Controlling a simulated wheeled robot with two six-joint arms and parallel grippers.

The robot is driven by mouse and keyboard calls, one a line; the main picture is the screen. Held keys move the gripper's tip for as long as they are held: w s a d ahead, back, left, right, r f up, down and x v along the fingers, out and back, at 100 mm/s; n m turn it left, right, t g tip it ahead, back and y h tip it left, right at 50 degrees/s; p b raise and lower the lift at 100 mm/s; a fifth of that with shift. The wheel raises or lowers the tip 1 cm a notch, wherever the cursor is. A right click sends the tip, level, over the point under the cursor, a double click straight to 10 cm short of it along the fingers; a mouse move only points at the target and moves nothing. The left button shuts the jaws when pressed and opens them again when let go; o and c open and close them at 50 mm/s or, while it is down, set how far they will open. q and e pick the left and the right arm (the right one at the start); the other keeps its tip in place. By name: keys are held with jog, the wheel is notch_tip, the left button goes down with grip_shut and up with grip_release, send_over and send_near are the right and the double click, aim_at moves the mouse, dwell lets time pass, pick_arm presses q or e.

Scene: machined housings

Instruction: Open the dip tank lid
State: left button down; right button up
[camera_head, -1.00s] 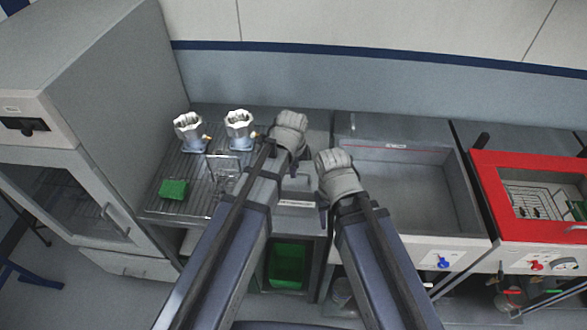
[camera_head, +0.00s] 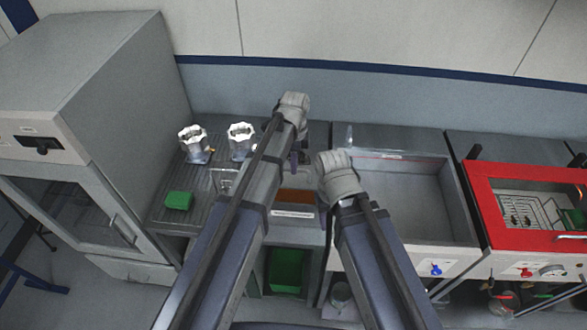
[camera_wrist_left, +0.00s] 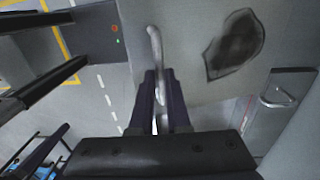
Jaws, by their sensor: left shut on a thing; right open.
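The dip tank (camera_head: 293,213) stands between the ribbed drain board and the grey sink. Its opening shows brown liquid (camera_head: 296,196), partly hidden by my left arm. In the left wrist view, my left gripper (camera_wrist_left: 161,76) is shut on the pale lid handle (camera_wrist_left: 155,45). The grey lid (camera_wrist_left: 190,75) fills the middle of that view and has a dark patch. In the head view my left gripper (camera_head: 294,160) is above the back of the tank, and the lid is mostly hidden behind the arm. My right gripper (camera_head: 337,180) is open at the tank's right side; its fingers are hardly visible.
Two metal housings (camera_head: 241,141) and a green block (camera_head: 178,201) are on the drain board (camera_head: 166,219). An empty sink (camera_head: 420,200) is at the right, then a red-framed tank (camera_head: 485,200). A green bin (camera_head: 286,270) is below the dip tank. A tall cabinet (camera_head: 110,90) stands left.

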pick_arm(q)
jog(key=w+r+g+p, duration=0.4)
jog(key=w+r, duration=0.2)
jog(key=r, duration=0.1)
jog(key=shift+w+r, duration=0.15)
pick_arm(e)
jog(key=shift+r, duration=2.7)
